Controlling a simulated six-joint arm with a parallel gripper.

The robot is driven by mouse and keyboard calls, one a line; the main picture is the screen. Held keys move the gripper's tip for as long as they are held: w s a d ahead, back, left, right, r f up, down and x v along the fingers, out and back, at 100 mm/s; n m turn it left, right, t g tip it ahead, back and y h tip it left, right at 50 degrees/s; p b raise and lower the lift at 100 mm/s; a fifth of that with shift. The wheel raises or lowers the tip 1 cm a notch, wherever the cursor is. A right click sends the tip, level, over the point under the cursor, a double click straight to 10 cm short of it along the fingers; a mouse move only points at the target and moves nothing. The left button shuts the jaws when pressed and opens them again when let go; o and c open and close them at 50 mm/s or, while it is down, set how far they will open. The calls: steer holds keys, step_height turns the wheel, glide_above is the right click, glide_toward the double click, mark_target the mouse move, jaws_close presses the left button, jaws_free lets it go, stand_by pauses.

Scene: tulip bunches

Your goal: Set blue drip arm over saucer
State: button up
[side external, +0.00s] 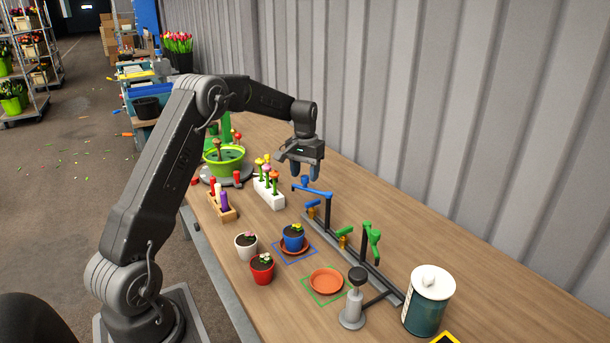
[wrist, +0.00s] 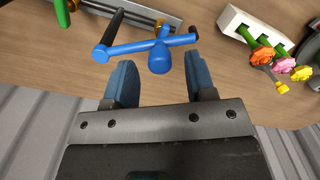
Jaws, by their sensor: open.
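The blue drip arm (side external: 316,191) sits on a post of the dark rail (side external: 352,257) and points toward the far left, off to the side of the saucers. A blue knob (wrist: 160,58) stands on it. My gripper (side external: 304,173) is open just above the arm; in the wrist view its two blue fingers (wrist: 160,78) lie on either side of the knob's near end, not closed on it. A terracotta saucer (side external: 296,254) in a blue outlined square holds a blue pot (side external: 293,237). Another saucer (side external: 326,281), empty, lies in a green square.
A green drip arm (side external: 373,238) stands farther along the rail. A white flower block (side external: 268,194) and a wooden rack (side external: 222,207) stand left. White (side external: 246,246) and red (side external: 262,268) pots stand in front. A grey pump (side external: 352,312) and canister (side external: 427,302) stand near right.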

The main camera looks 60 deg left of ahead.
steer(key=shift+f, duration=0.5)
jaws_close()
